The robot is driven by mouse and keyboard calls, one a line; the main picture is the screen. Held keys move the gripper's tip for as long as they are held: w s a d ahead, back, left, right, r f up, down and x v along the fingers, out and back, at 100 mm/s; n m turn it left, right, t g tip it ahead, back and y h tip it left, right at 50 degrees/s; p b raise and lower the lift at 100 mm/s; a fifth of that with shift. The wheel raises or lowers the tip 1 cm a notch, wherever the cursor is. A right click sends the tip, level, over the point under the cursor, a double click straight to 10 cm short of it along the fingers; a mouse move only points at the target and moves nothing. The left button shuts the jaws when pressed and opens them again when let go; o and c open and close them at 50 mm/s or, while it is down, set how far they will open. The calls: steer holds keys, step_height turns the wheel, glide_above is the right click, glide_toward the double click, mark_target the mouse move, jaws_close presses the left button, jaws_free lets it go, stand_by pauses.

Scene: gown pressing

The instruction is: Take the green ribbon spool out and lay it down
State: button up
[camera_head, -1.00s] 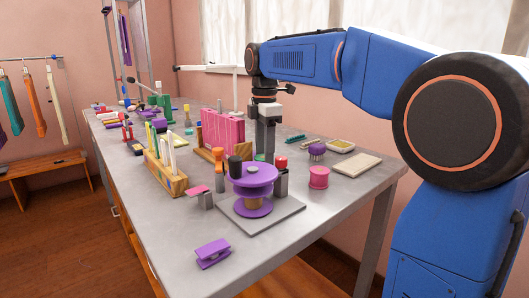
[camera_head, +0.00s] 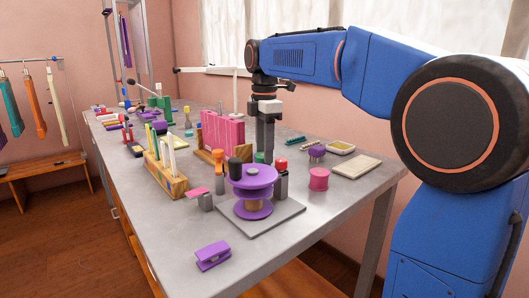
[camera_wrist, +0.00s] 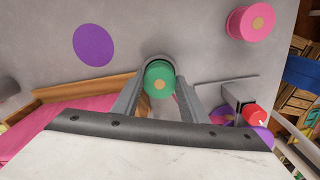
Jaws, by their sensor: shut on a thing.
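The green ribbon spool (camera_wrist: 158,82) shows end-on in the wrist view, a green disc with a tan centre. The two fingers of my gripper (camera_wrist: 157,75) are closed around its sides. In the head view my gripper (camera_head: 264,150) points down over the worktable behind the large purple spool, and a little of the green spool (camera_head: 259,157) shows by the fingertips. The purple spool and its posts hide most of it. I cannot tell whether the green spool is clear of what is beneath it.
The large purple spool (camera_head: 253,175) stands on a grey plate (camera_head: 283,213) in front, beside a red-topped post (camera_head: 281,167). A pink spool (camera_head: 319,179) stands to the right. A pink rack (camera_head: 223,132) stands close on the left. The table's front right is mostly clear.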

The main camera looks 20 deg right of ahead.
steer(key=shift+r, duration=1.05)
steer(key=shift+r, duration=0.4)
